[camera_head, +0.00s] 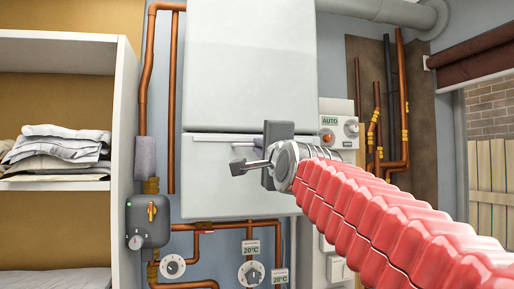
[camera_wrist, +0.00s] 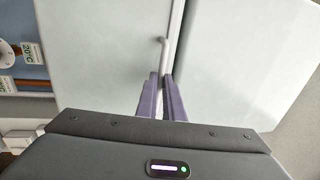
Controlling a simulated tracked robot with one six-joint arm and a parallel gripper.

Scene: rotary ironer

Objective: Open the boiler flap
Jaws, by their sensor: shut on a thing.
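The boiler is a white box on the wall, with a tall upper panel (camera_head: 250,70) and a lower flap (camera_head: 230,185) below a seam. A thin pale handle bar (camera_head: 215,138) runs along the top of the flap. My gripper (camera_head: 257,146) is at the right part of this bar. In the wrist view, my gripper's purple fingers (camera_wrist: 161,85) are shut around the handle bar (camera_wrist: 165,52), and the flap (camera_wrist: 100,50) fills the left side. The flap looks shut, its face roughly level with the upper panel. My gripper hides the bar's right end in the head view.
An open shelf (camera_head: 125,160) with folded cloths (camera_head: 60,150) stands at left. A grey valve box (camera_head: 148,220), copper pipes and dials (camera_head: 251,273) are left of and below the boiler. A control box (camera_head: 340,130) labelled AUTO is at its right.

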